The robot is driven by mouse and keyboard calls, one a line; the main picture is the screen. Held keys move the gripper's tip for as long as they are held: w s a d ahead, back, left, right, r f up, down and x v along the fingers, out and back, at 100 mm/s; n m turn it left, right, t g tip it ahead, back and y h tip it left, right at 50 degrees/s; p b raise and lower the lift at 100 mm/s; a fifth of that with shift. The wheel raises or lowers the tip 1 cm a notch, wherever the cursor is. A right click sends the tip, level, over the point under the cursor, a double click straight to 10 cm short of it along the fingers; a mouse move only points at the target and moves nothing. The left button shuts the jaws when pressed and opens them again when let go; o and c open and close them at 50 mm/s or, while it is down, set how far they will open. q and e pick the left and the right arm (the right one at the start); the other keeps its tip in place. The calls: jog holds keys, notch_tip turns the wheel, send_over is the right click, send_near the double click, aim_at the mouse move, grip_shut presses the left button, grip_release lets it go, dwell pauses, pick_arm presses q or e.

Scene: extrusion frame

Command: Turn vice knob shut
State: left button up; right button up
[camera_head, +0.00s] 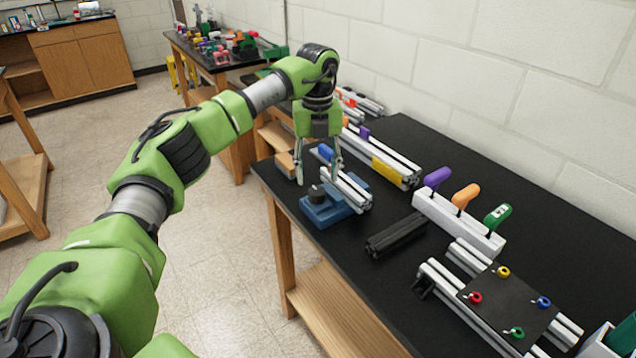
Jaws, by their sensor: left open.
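The blue vice (324,211) stands near the left front corner of the black bench. Its dark knob (316,193) faces the front edge. A silver extrusion piece (346,190) lies at the vice; I cannot tell how firmly the jaws hold it. My left gripper (319,178) points down over the vice with its fingers spread open. One finger is left of the knob and the other is behind it, near the extrusion. I cannot tell whether either finger touches anything. My right gripper is not in view.
Behind the vice lie long extrusions with a yellow block (389,170). A black bar (396,235) lies to the right. A white holder (458,222) carries purple, orange and green handles. A black plate (508,297) with coloured knobs sits on extrusions at front right.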

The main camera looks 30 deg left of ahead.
aim_at(317, 190)
pick_arm(q)
notch_tip(317, 190, down, 4)
jog(key=shift+s+r+p, duration=0.15)
jog(key=shift+r+p, duration=0.1)
jog(key=shift+p, duration=0.05)
jog(key=shift+f, duration=0.45)
jog(key=shift+c, duration=0.5)
jog(key=c, duration=1)
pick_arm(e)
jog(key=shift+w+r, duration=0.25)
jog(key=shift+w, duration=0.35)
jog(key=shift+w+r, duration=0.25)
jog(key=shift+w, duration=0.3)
